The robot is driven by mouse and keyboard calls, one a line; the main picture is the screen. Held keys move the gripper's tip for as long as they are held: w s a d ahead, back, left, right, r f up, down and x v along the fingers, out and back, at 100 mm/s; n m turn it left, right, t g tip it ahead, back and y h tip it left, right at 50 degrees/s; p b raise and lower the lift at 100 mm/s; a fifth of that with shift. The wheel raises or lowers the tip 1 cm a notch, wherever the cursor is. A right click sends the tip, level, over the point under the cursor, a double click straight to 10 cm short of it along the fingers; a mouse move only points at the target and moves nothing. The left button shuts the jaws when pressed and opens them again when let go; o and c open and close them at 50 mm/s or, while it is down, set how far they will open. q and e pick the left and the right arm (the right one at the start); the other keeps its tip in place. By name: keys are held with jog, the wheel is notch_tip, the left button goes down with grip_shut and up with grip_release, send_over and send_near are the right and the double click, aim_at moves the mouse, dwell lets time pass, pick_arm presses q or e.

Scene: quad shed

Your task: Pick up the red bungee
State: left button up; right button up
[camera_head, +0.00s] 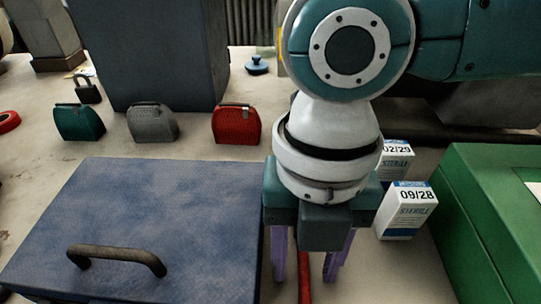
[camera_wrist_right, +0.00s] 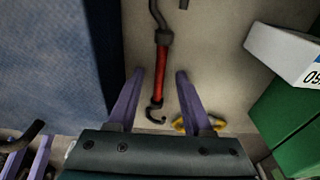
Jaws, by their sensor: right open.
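The red bungee (camera_wrist_right: 161,73) lies on the pale surface in the right wrist view, a red cord with a dark hook at each end. In the head view a red strip of it (camera_head: 304,270) shows between my right fingers; the rest is hidden by my gripper. My right gripper (camera_head: 305,278) points down over the bungee. In the right wrist view its two purple fingers (camera_wrist_right: 157,74) are apart, with the bungee between them and no visible grip on it. How far above it the fingertips are, I cannot tell.
A blue box lid with a dark handle (camera_head: 150,215) is close on the left. White cartons (camera_head: 405,212) and a green box (camera_head: 490,225) stand on the right. A yellow item (camera_wrist_right: 205,124) lies near the bungee. Green, grey and red cases (camera_head: 236,125) stand behind.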

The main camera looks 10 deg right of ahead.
jog(key=shift+f, duration=0.1)
jog(key=shift+c, duration=0.2)
grip_shut()
